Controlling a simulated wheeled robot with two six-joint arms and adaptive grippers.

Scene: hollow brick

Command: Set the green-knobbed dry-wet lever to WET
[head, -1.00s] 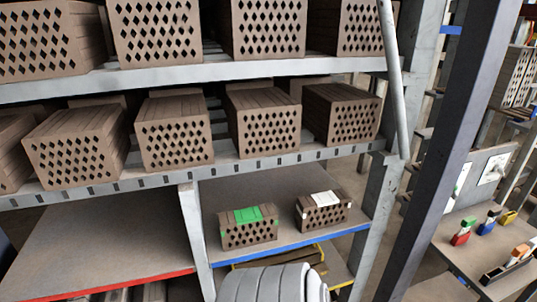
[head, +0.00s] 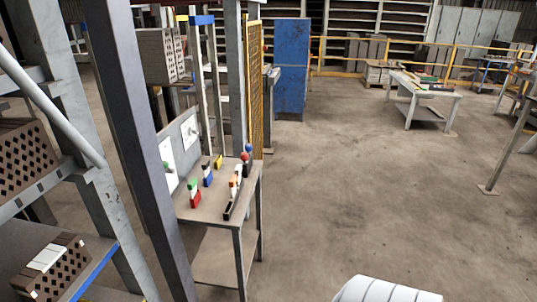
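A grey panel stands along the back of a small work table (head: 220,181). It carries two white plates, a nearer plate (head: 167,157) and a farther plate (head: 190,133). A small green spot (head: 166,166) shows on the nearer plate; it is too small to tell whether it is the green lever knob, and no DRY or WET marking can be read. Green-topped pieces also stand on the table, one with a red base (head: 194,193) and one with a blue base (head: 207,174). Neither of my grippers is in view.
A dark steel post (head: 140,140) stands in front of the table's left side. A rack with hollow bricks (head: 25,155) fills the left edge. Open concrete floor (head: 350,190) lies to the right. A blue cabinet (head: 292,65) and a white table (head: 422,92) stand farther back.

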